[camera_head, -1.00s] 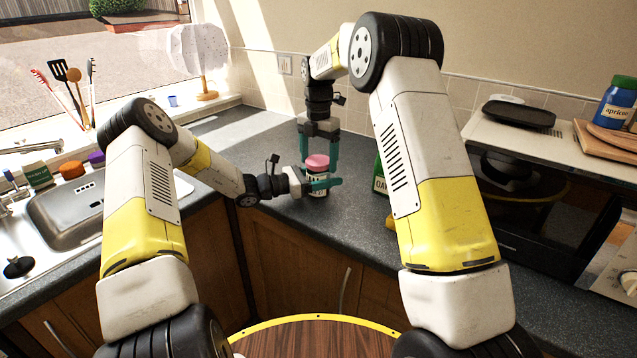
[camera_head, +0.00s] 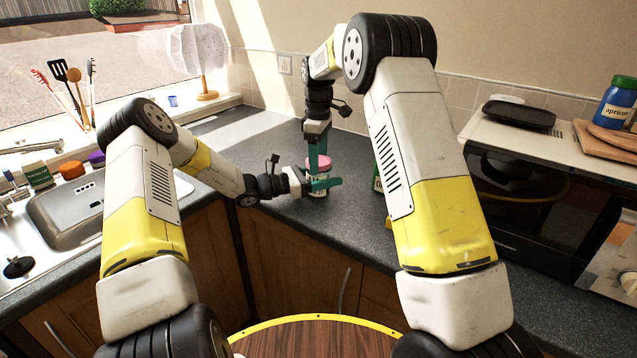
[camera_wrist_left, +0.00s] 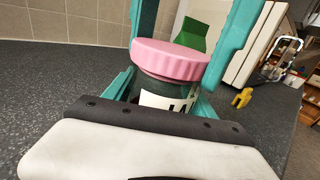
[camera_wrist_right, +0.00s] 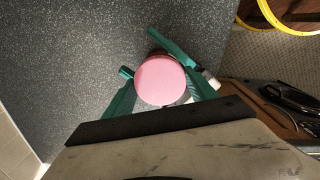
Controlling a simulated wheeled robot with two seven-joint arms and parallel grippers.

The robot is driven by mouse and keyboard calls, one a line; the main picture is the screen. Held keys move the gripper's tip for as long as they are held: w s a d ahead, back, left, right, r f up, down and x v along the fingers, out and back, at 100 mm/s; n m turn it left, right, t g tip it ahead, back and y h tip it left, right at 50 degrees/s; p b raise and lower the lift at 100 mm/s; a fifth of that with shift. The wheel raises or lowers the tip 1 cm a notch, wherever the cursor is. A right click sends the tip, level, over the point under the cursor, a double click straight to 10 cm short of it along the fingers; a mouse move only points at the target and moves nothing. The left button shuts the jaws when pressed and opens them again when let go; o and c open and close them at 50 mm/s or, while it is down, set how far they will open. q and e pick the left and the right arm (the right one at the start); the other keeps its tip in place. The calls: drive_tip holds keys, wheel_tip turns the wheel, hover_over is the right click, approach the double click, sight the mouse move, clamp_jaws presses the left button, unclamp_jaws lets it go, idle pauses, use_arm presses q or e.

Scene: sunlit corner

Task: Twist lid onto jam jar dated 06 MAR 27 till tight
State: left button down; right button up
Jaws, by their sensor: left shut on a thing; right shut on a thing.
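The jam jar (camera_wrist_left: 165,97) stands upright on the dark counter, its white label partly hidden so that no date can be read. The pink lid (camera_head: 320,164) sits on top of the jar; it also shows in the left wrist view (camera_wrist_left: 170,60) and from above in the right wrist view (camera_wrist_right: 160,81). My left gripper (camera_head: 320,184) is shut around the jar's body from the left. My right gripper (camera_head: 318,160) comes down from above and is shut on the lid, with its teal fingers at the lid's sides. In the left wrist view the lid looks slightly tilted.
A small yellow object (camera_wrist_left: 242,97) lies on the counter nearby. The microwave (camera_head: 515,190) is at right and the sink (camera_head: 70,210) at left. The counter left of the jar is clear.

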drive_tip(key=m, duration=1.4)
drive_tip(key=shift+a, duration=0.1)
drive_tip(key=m, duration=1.4)
drive_tip(key=shift+f, duration=0.1)
drive_tip(key=o, duration=1.6)
wheel_tip(320, 180, up, 12)
